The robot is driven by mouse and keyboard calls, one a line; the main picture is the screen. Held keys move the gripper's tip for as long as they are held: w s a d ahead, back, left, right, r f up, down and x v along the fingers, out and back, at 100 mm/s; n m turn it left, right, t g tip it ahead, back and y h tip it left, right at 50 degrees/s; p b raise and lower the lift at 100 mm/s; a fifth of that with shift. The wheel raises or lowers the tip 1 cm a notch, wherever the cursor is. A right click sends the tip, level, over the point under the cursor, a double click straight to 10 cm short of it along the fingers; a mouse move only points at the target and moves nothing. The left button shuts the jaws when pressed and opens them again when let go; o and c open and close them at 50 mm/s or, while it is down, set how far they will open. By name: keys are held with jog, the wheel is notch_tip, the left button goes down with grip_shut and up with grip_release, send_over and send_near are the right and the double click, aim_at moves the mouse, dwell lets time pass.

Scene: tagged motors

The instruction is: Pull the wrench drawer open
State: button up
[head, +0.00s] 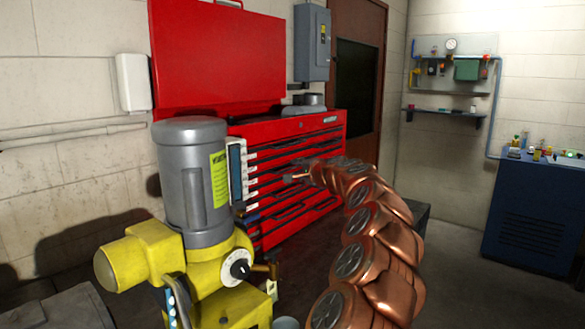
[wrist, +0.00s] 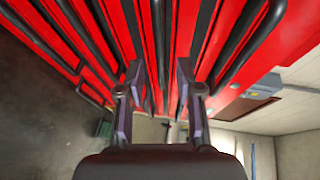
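The red tool chest (head: 300,130) stands against the back wall with its lid (head: 220,55) raised. It has several drawers with long dark handles, and all look shut. I cannot tell which one is the wrench drawer, as no label is readable. My gripper (head: 293,176) is in front of the drawer fronts, around mid-height of the stack. In the wrist view my gripper (wrist: 160,72) has its two fingers apart, pointing at the red fronts. A dark handle bar (wrist: 159,45) runs between the fingertips. I cannot tell whether either finger touches it.
A yellow machine with a grey motor (head: 190,175) stands at the front left and hides the chest's left side. A blue cabinet (head: 535,210) stands at the right. The floor (head: 460,270) between chest and cabinet looks mostly clear.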

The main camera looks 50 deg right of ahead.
aim_at(293, 168)
jog(key=shift+p+x, duration=0.4)
jog(key=shift+x, duration=1.55)
grip_shut()
